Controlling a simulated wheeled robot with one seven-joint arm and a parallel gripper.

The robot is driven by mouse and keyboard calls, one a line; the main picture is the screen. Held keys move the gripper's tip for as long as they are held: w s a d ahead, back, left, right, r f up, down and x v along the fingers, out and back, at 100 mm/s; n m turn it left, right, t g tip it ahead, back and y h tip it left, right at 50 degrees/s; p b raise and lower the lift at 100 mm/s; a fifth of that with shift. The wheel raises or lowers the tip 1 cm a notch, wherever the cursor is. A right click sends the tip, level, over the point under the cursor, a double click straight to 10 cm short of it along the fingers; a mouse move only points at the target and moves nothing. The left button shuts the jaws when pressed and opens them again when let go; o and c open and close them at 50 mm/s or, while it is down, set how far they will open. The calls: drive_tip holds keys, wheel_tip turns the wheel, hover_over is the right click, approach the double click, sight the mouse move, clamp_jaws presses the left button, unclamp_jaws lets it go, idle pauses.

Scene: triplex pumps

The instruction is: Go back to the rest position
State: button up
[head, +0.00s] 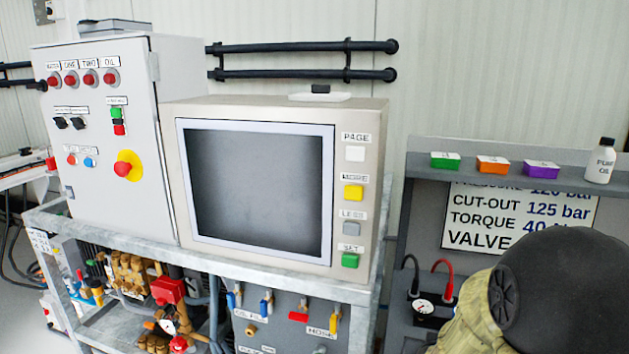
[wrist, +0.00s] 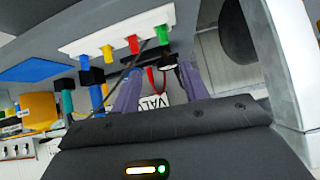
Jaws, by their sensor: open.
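My gripper (wrist: 158,85) shows in the wrist view, its two purple-grey fingers pointing up the picture from the dark wrist body. They stand apart with nothing held between them. Beyond the gap are part of a white sign (wrist: 153,101) and a red cable. My gripper cannot be made out in the head view. A large dark, rounded shape with a khaki part fills the lower right there, close to the camera, and covers part of the sign.
A cabinet with buttons (head: 105,130) and a grey-screened monitor (head: 258,190) stand on a metal bench. At right, a shelf (head: 418,168) carries green (head: 446,160), orange (head: 493,164) and purple (head: 541,169) boxes and a white bottle (head: 600,162). Valves and hoses crowd below the bench.

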drive_tip(key=s+a+f+n+g+y, duration=0.1)
drive_tip(key=s+a+n+g, duration=0.2)
drive_tip(key=s, duration=0.4)
drive_tip(key=s+a+n+g+y, duration=0.1)
drive_tip(key=s+a+g+y, duration=0.1)
drive_tip(key=s+a+g, duration=0.4)
wheel_tip(320, 180, up, 15)
drive_tip(key=t+p, duration=0.2)
drive_tip(key=p, duration=1.3)
drive_tip(key=shift+s+d, duration=0.25)
drive_tip(key=shift+d, duration=0.2)
drive_tip(key=shift+f, duration=0.15)
drive_tip(key=shift+a, duration=0.1)
